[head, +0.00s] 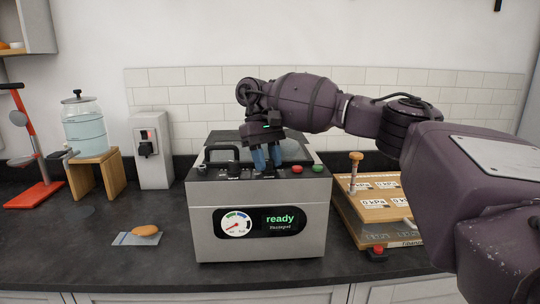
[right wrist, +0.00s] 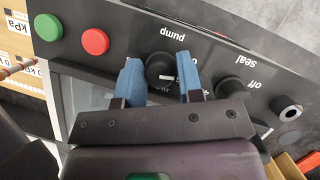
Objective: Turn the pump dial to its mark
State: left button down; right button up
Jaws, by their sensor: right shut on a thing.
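The pump dial (right wrist: 161,66) is a round black knob with a white pointer line, on the dark top panel of a grey machine (head: 205,225). The word "pump" shows upside down beside it in the right wrist view. My right gripper (head: 266,158) comes down onto the panel from above. Its blue fingers (right wrist: 158,80) stand on either side of the dial and are shut on it. The fingers hide the dial in the head view, and part of its lettering is hidden in the wrist view. My left gripper is not in view.
A second black dial (right wrist: 230,88), marked "seal" and "off", is close beside the gripper. A red button (head: 297,169) and a green button (head: 318,168) are on the other side. A wooden board with kPa labels (head: 378,212) stands right.

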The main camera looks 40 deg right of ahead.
jog(key=shift+r+n+h, duration=0.1)
jog(key=shift+n+h, duration=0.4)
jog(key=shift+n, duration=0.6)
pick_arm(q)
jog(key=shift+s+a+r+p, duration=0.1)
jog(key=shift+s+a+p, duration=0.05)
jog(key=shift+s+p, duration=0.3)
pick_arm(e)
jog(key=shift+n, duration=0.7)
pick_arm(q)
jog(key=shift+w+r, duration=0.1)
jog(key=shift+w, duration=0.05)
pick_arm(e)
jog(key=shift+h, duration=0.3)
jog(key=o, duration=0.9)
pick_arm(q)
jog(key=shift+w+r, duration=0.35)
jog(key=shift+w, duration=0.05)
pick_arm(e)
jog(key=shift+a, duration=0.1)
